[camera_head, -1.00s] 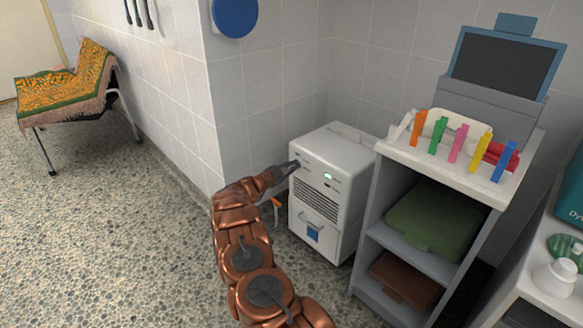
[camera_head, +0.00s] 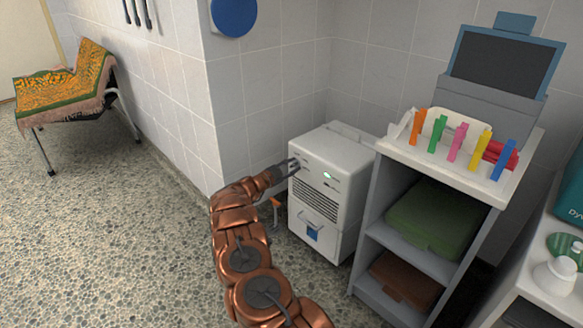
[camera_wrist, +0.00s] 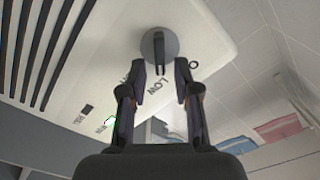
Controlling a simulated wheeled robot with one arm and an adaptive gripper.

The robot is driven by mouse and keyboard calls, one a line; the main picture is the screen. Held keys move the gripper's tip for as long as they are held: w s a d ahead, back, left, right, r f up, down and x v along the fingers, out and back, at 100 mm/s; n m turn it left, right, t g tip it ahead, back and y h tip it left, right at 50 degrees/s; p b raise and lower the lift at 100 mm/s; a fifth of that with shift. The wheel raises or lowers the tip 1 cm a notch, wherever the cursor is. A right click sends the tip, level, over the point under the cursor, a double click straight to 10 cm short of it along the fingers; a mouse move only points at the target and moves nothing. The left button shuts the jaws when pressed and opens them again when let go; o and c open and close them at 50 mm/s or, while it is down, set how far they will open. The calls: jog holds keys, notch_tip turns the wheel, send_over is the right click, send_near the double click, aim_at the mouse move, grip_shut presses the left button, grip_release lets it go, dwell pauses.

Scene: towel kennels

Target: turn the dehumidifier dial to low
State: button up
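The white dehumidifier (camera_head: 346,180) stands on the floor by the tiled wall, with a green light on its front. Its dial (camera_wrist: 158,45) is a grey disc with a dark raised bar. The word LOW is printed near the bar's lower end in the wrist view; other markings are partly hidden or too small to read. My gripper (camera_wrist: 159,68) is open, one fingertip on each side of the bar, with visible gaps. In the head view my gripper (camera_head: 295,166) is at the upper left of the dehumidifier's front and hides the dial.
A grey shelf unit (camera_head: 368,232) stands close to the right of the dehumidifier, with folded towels inside and coloured clips on top. The tiled wall corner (camera_head: 215,130) is to the left. A chair (camera_head: 60,90) with a patterned cover stands far left. The floor at left is clear.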

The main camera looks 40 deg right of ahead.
jog(key=shift+a, duration=0.1)
jog(key=a, duration=1.1)
jog(key=shift+a, duration=0.4)
jog(key=shift+w, duration=0.15)
